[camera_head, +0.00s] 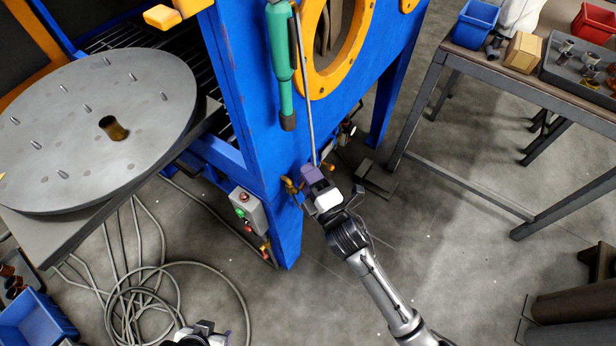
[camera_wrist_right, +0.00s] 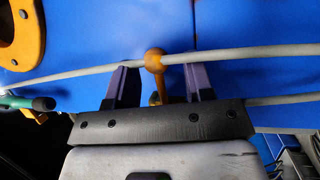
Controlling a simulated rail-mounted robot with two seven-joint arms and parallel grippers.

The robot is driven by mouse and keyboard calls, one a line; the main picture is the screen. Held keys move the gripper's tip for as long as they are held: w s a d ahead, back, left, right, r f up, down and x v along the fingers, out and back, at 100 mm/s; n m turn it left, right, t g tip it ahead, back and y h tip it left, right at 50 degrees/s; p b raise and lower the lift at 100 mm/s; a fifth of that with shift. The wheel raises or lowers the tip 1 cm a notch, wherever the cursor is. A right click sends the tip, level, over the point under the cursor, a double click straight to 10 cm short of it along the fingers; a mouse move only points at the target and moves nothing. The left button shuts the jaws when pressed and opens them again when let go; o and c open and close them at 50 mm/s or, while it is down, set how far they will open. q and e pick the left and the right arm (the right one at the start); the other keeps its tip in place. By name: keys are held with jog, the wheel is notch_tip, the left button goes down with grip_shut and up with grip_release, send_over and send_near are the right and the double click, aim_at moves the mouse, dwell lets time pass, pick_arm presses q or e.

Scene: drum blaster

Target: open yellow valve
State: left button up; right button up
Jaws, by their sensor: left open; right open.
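In the right wrist view, the yellow valve (camera_wrist_right: 155,62) shows as a rounded orange-yellow head with a narrow lever, in front of a blue panel. My right gripper (camera_wrist_right: 161,84) is open, its purple fingers apart on either side of the lever. Contact cannot be told. In the head view, my right gripper (camera_head: 310,173) is at the lower part of the blue machine (camera_head: 258,130). Yellow fittings show just left (camera_head: 290,186) and right of it; which is this valve is unclear. My left gripper (camera_head: 203,329) is partly visible at the bottom edge, away from the valve.
A grey hose (camera_wrist_right: 240,52) runs across the valve head. A green-handled tool (camera_head: 282,60) hangs above my right gripper. A control box (camera_head: 247,211) is to its left. Coiled cables (camera_head: 150,300) lie on the floor. A workbench (camera_head: 500,75) stands at right, with open floor before it.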

jog(key=shift+c, duration=0.2)
grip_shut()
dwell(0.3)
